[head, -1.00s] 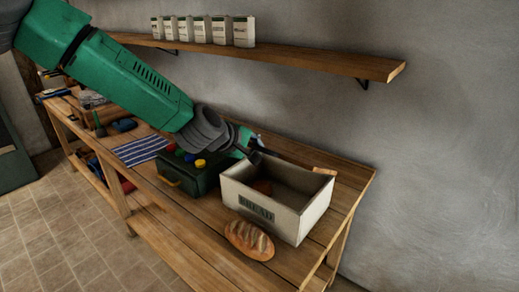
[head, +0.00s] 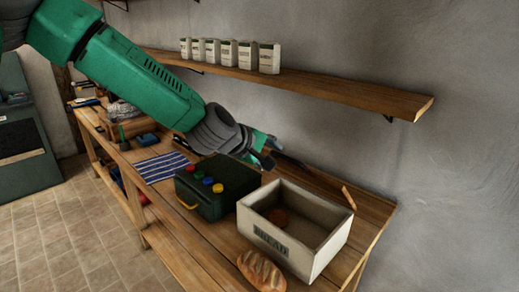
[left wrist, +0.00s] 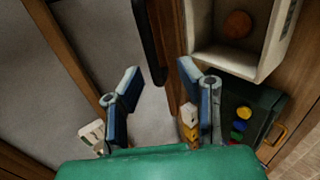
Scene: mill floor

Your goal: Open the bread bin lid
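The cream bread bin (head: 318,262) with dark lettering stands on the wooden bench in the head view, its top open. A round brown item (head: 279,216) lies inside; it also shows in the left wrist view (left wrist: 237,24). No lid covers the bin. A dark narrow strip (head: 291,162) lies behind it, perhaps the lid seen edge-on; I cannot tell. My left gripper (head: 268,158) is beyond the bin's back left corner, apart from the bin. In the left wrist view its fingers (left wrist: 158,78) are spread with nothing held between them. My right gripper is not in view.
A dark green box (head: 213,206) with coloured knobs stands left of the bin. A loaf (head: 261,271) lies in front. A striped cloth (head: 161,167) lies farther left. A wall shelf (head: 300,83) with several cartons (head: 228,53) runs above the bench.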

